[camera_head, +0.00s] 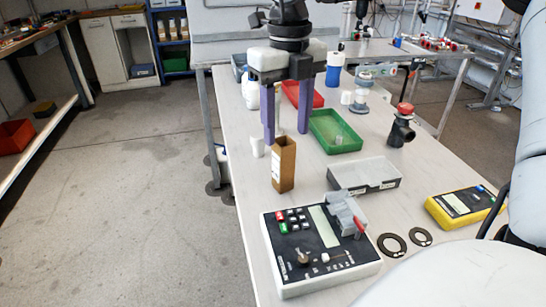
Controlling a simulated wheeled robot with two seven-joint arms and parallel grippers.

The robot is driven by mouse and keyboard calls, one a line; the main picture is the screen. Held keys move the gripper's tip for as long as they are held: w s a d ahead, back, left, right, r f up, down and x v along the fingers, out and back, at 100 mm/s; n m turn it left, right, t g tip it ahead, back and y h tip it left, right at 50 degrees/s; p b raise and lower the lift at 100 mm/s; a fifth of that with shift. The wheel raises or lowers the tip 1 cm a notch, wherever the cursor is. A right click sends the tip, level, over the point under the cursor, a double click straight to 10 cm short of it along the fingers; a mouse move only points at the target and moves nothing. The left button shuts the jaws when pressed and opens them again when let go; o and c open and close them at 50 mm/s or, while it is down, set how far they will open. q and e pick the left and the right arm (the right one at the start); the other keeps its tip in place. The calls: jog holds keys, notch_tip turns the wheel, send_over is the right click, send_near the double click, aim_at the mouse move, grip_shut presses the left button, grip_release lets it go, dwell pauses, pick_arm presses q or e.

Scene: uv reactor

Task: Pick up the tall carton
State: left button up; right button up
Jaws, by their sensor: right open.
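The tall carton (284,171) is a narrow brown box with a white label on its left side. It stands upright on the white table (243,192), near the table's left edge. My right gripper (286,136) points down with two purple fingers spread apart. Its fingertips are around the height of the carton's top in the picture, with nothing held between them. I cannot tell whether the fingers are above or behind the carton. My left gripper is not in view.
A control box (285,262) lies in front. A dark valve fitting (399,132) stands farther right.

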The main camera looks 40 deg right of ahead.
aim_at(283, 159)
jog(key=f, duration=0.8)
jog(key=shift+w+a+f, duration=0.1)
jog(key=shift+a+f, duration=0.1)
jog(key=shift+f, duration=0.05)
jog(key=c, duration=1.2)
